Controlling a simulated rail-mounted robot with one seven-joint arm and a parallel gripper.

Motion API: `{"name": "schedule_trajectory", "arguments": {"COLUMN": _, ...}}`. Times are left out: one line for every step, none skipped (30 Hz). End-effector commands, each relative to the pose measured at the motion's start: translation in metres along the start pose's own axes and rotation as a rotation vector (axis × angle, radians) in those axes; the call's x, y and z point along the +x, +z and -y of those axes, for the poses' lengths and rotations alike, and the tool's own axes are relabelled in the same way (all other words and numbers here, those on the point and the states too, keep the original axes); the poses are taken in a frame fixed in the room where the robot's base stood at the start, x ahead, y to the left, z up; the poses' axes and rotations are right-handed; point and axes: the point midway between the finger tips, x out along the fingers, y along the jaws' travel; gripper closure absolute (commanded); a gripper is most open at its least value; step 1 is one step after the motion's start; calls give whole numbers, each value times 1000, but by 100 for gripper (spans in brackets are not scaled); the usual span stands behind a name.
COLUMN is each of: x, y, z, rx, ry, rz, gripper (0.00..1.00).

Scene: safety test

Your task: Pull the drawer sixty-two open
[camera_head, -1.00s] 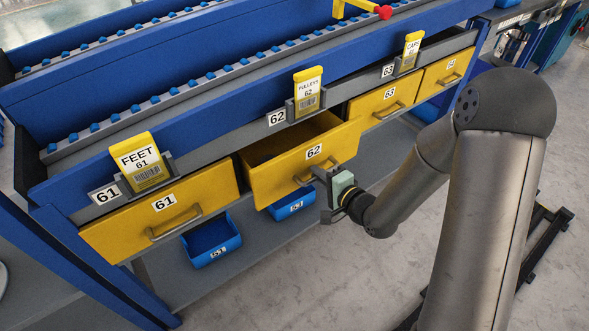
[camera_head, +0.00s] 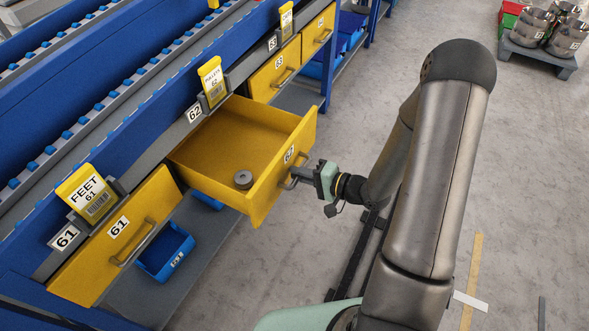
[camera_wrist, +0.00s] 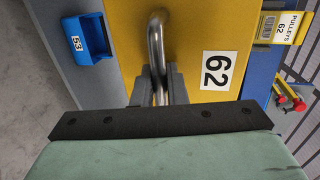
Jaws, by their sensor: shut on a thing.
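The yellow drawer 62 (camera_head: 228,165) stands pulled well out of the blue bench, in the head view. In the wrist view both fingers of my gripper (camera_wrist: 159,88) close around the handle bar, beside the white 62 label (camera_wrist: 217,70) on the yellow front. The fingers hide part of the handle.
Yellow drawer 61 (camera_head: 118,237) is shut at lower left, and drawer 63 (camera_head: 275,72) is shut beyond. Blue bins (camera_head: 166,252) stand on the shelf below. A pallet with metal pots (camera_head: 537,50) stands at far upper right. The floor right of my arm is mostly clear.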

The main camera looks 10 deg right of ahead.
Motion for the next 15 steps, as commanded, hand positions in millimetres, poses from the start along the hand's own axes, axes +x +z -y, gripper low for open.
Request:
{"name": "schedule_trajectory", "arguments": {"x": 0, "y": 0, "z": 0, "rx": -1, "ry": -1, "rz": 1, "gripper": 100}}
{"name": "schedule_trajectory", "arguments": {"x": -1, "y": 0, "z": 0, "rx": -1, "ry": -1, "rz": 1, "gripper": 100}}
{"name": "schedule_trajectory", "arguments": {"x": -1, "y": 0, "z": 0, "rx": -2, "ry": -1, "rz": 1, "gripper": 100}}
{"name": "schedule_trajectory", "arguments": {"x": -1, "y": 0, "z": 0, "rx": -2, "ry": -1, "rz": 1, "gripper": 100}}
{"name": "schedule_trajectory", "arguments": {"x": 0, "y": 0, "z": 0, "rx": -2, "ry": -1, "rz": 0, "gripper": 100}}
{"name": "schedule_trajectory", "arguments": {"x": 0, "y": 0, "z": 0, "rx": -2, "ry": -1, "rz": 0, "gripper": 100}}
{"name": "schedule_trajectory", "arguments": {"x": 0, "y": 0, "z": 0, "rx": -2, "ry": -1, "rz": 0, "gripper": 100}}
{"name": "schedule_trajectory", "arguments": {"x": 0, "y": 0, "z": 0, "rx": -2, "ry": -1, "rz": 0, "gripper": 100}}
{"name": "schedule_trajectory", "arguments": {"x": 0, "y": 0, "z": 0, "rx": -2, "ry": -1, "rz": 0, "gripper": 100}}
{"name": "schedule_trajectory", "arguments": {"x": 0, "y": 0, "z": 0, "rx": -2, "ry": 0, "rz": -1, "gripper": 85}}
{"name": "schedule_trajectory", "arguments": {"x": 0, "y": 0, "z": 0, "rx": -2, "ry": 0, "rz": -1, "gripper": 83}}
{"name": "schedule_trajectory", "arguments": {"x": 0, "y": 0, "z": 0, "rx": -2, "ry": 0, "rz": -1, "gripper": 83}}
{"name": "schedule_trajectory", "arguments": {"x": 0, "y": 0, "z": 0, "rx": -2, "ry": 0, "rz": -1, "gripper": 83}}
{"name": "schedule_trajectory", "arguments": {"x": 0, "y": -1, "z": 0, "rx": -2, "ry": 0, "rz": -1, "gripper": 83}}
{"name": "schedule_trajectory", "arguments": {"x": 0, "y": -1, "z": 0, "rx": -2, "ry": 0, "rz": -1, "gripper": 83}}
